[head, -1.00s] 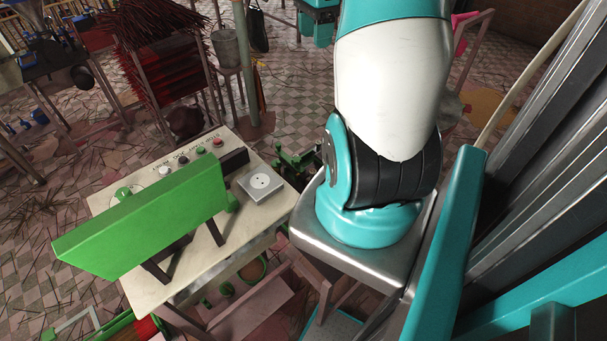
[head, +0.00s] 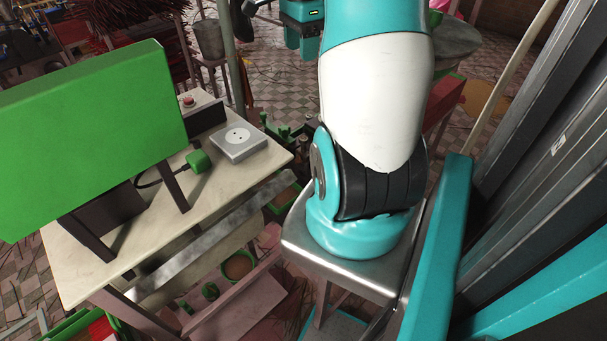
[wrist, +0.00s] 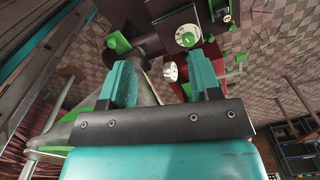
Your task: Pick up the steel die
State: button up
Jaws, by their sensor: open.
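A square grey metal block (head: 240,152) lies on the cream worktable (head: 225,196), near its far right corner. A round pale disc (head: 238,136) with small dark marks sits on top; it looks like the steel die, but I cannot be sure. My gripper (head: 300,48) shows small at the top of the head view, beyond and above the block and well apart from it. In the wrist view my gripper (wrist: 163,64) has its two teal fingers apart and holds nothing. A small silver round part (wrist: 170,71) shows beyond them; I cannot tell what it is.
A big green panel (head: 95,125) stands on the table's left side and hides much of it. A green knob (head: 198,161) on a stalk stands left of the block. A dark box (head: 206,120) and a red button (head: 187,101) are behind. Green machinery (head: 290,135) stands right of the table.

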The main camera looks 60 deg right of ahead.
jog(key=b, duration=1.3)
send_over(304, 138)
notch_tip(304, 138, down, 16)
jog(key=f, duration=0.6)
jog(key=shift+w+a+f, duration=0.15)
jog(key=shift+w+a, duration=0.05)
jog(key=f, duration=0.5)
jog(key=shift+s+d+f, duration=0.1)
jog(key=shift+s+d, duration=0.05)
jog(key=shift+s, duration=0.05)
grip_shut()
